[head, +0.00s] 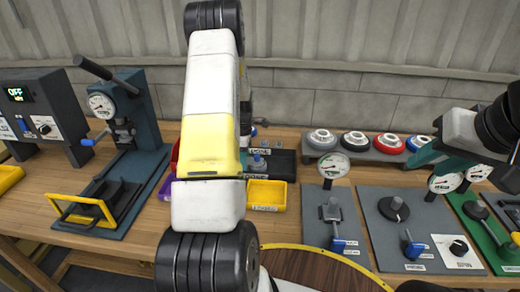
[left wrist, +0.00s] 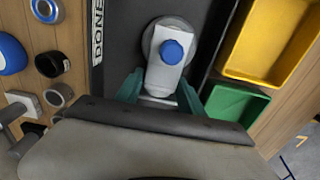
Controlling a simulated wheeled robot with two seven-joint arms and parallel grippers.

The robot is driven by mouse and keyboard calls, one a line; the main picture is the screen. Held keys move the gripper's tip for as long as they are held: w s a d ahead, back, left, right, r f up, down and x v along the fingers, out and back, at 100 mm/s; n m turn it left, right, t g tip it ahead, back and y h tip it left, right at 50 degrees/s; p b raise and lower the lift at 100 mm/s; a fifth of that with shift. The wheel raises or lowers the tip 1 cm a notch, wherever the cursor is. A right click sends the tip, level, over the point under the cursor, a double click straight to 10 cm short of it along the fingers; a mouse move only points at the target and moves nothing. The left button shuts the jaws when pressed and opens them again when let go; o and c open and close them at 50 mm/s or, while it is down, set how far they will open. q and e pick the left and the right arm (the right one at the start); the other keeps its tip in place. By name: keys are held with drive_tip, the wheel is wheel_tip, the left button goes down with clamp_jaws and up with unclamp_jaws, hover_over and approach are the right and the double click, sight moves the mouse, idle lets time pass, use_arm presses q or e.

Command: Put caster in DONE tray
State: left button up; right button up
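The caster (left wrist: 165,72), a grey piece with a blue round cap, shows in the left wrist view, over or in the dark tray with the DONE label (left wrist: 97,32). My left gripper (left wrist: 162,88) has its teal fingers on both sides of the caster's grey body, seemingly touching it. Whether the caster rests on the tray floor is unclear. In the head view the black tray (head: 284,166) is partly hidden by my left arm, which also hides the left gripper. My right gripper (head: 425,155) is at the right, above the fixtures; its finger opening is unclear.
A yellow bin (head: 266,195) stands in front of the tray; a green bin (left wrist: 235,104) is beside it in the wrist view. A blue press (head: 130,120) stands left. Gauge fixtures (head: 333,220) fill the right. Coloured round parts (head: 356,140) sit on a grey rack behind.

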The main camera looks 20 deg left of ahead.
use_arm(q)
drive_tip(key=o, duration=0.3)
drive_tip(key=shift+r, duration=0.1)
wheel_tip(320, 180, up, 8)
drive_tip(key=shift+f, duration=0.2)
drive_tip(key=shift+s, duration=0.1)
idle(0.5)
